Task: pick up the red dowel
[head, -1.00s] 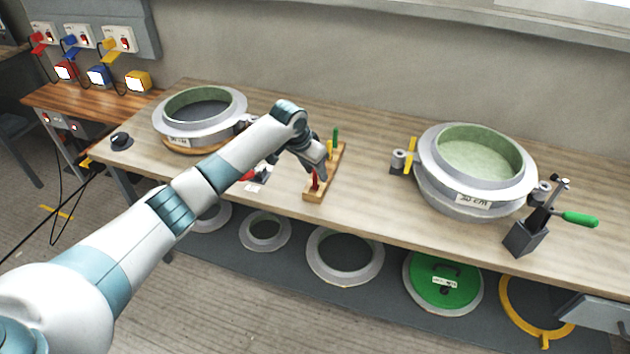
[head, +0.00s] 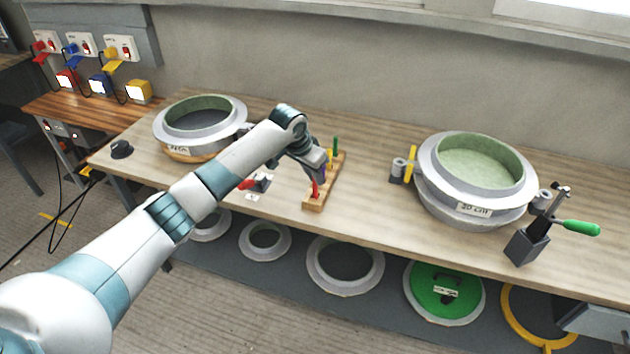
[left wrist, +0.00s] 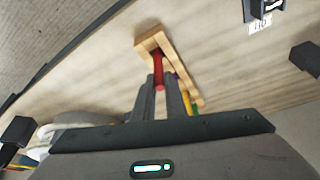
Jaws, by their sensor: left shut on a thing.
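The red dowel (head: 315,188) stands upright at the near end of a wooden peg block (head: 313,204) on the bench. My left gripper (head: 319,175) is at the dowel's upper part, shut on it from above. In the left wrist view the red dowel (left wrist: 158,72) runs from the block (left wrist: 149,40) to between my left fingertips (left wrist: 163,84). The fingers cover part of the dowel. A green dowel (head: 335,144) and a yellow dowel (head: 329,156) stand farther back on the same block. My right gripper is not seen.
A round mould (head: 200,118) stands at the left of the bench, and a larger one (head: 432,190) at the right. A toggle clamp (head: 528,240) with a green handle is at the far right. Bench right of the block is clear.

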